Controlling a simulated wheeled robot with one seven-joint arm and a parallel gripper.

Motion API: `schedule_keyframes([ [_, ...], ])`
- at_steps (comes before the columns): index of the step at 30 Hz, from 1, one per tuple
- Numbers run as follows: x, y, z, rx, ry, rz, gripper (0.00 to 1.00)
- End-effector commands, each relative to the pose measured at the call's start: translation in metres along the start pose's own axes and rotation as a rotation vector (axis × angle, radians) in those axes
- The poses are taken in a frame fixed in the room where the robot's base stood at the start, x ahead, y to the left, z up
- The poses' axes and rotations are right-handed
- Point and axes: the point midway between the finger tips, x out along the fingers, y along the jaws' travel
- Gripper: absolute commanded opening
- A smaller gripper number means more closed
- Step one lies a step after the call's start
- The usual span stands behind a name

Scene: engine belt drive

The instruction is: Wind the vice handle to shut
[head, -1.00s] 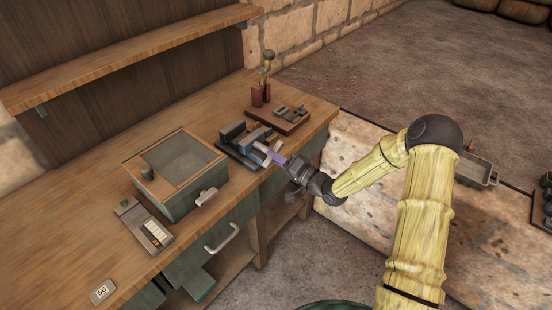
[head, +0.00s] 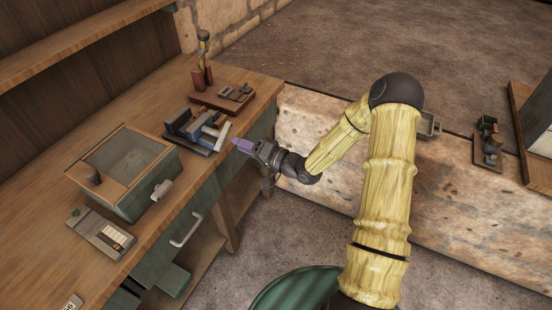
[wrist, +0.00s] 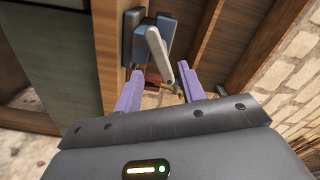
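The vice (head: 204,127), a blue-grey block with dark jaws, sits at the bench's front edge in the head view. Its pale grey handle (head: 223,136) is on the side facing my gripper. In the wrist view the handle (wrist: 158,52) is a lever slanting down and slightly right from its pivot on the vice's end (wrist: 134,45). My gripper (head: 238,143) has purple fingers, just right of the vice. In the wrist view its fingers (wrist: 160,69) are spread, with the handle's lower end showing between them; neither visibly grips it. The jaw gap is hard to judge.
A wooden board with small metal parts (head: 222,97) lies behind the vice. A lidded box (head: 125,170) and a tray-like device (head: 101,233) stand left on the bench (head: 50,190). A drawer handle (head: 186,229) sticks out in front.

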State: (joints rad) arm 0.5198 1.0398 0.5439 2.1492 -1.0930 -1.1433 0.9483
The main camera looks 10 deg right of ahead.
Motion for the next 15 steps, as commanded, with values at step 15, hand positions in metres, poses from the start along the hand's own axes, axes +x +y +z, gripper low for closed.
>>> schedule_keyframes([
  [15, -0.103, 0.001, 0.000, 0.000, 0.003, 0.004, 0.40],
])
